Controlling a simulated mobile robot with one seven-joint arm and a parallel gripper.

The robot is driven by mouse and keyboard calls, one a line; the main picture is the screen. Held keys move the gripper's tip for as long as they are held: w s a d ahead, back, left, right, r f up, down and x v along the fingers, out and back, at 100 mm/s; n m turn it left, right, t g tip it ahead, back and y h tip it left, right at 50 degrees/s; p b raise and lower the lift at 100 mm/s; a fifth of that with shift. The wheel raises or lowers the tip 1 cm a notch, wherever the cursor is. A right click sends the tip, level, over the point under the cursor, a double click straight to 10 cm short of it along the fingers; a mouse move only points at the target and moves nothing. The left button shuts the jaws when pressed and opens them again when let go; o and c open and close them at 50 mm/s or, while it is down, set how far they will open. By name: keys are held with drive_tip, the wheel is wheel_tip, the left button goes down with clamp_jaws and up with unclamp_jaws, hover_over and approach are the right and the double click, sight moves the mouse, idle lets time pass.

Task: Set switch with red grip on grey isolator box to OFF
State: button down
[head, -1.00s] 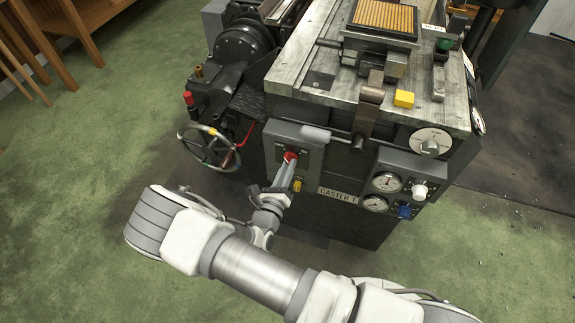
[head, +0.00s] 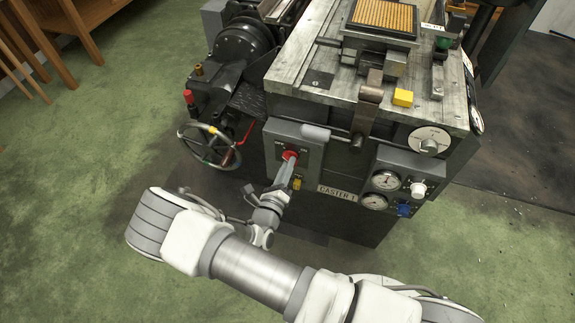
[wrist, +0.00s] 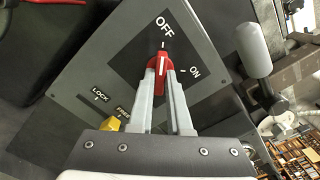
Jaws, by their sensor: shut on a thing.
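The grey isolator box (head: 313,160) is on the front of the machine, at its left corner. Its red grip (head: 289,154) is on the box face. In the wrist view the red grip (wrist: 161,66) sits between the two fingers of my gripper (wrist: 163,76), which are shut on it. The white line on the grip points up to the tick under the OFF label (wrist: 164,26). The ON label (wrist: 195,71) is to the right of the grip. My gripper (head: 287,165) reaches the box from below in the head view.
A yellow lock tab (wrist: 109,125) by the LOCK and FREE labels is close to the left finger. A grey rounded lever handle (wrist: 252,44) is to the right of the box. A handwheel (head: 208,146) is left of it, and gauges (head: 386,181) are to the right.

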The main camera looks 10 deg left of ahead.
drive_tip(key=c, duration=0.9)
unclamp_jaws()
drive_tip(key=shift+o, duration=0.2)
drive_tip(key=shift+s, duration=0.15)
drive_tip(key=s+a+p, duration=0.1)
drive_tip(key=s, duration=1.6)
drive_tip(key=shift+a, duration=0.2)
